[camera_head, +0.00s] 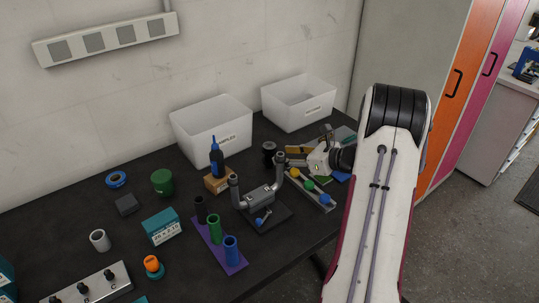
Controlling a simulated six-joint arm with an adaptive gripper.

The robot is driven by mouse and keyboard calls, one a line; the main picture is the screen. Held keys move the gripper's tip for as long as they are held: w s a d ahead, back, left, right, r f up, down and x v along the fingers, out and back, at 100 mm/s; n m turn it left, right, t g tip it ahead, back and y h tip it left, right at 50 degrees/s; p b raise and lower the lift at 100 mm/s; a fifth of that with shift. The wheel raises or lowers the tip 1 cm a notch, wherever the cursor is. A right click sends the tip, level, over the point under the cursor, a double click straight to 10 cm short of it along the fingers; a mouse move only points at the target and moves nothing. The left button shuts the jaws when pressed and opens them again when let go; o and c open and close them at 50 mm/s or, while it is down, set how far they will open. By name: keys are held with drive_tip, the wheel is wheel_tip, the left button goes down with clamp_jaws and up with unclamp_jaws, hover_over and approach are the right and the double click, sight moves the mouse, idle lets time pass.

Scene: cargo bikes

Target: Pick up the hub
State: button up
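A dark, spool-shaped part (268,152) stands upright on the black table in front of the gap between the white bins; it looks most like the hub, but I cannot be sure. My gripper (300,154) is low over the table, to the right of this part and apart from it. The gripper is small in the picture and partly mixed with flat yellow and orange items behind it, so its finger gap is unclear. I see nothing clearly held in it.
Two white bins (175,122) (268,100) stand at the back. A grey forked part on a black base (262,222), a rail with coloured knobs (318,204) and a purple rack (203,239) crowd the front. A blue bottle (216,160) stands left of the spool-shaped part.

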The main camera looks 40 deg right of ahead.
sight(270, 155)
drive_tip(key=shift+x, duration=1.05)
drive_tip(key=shift+x, duration=2.55)
clamp_jaws()
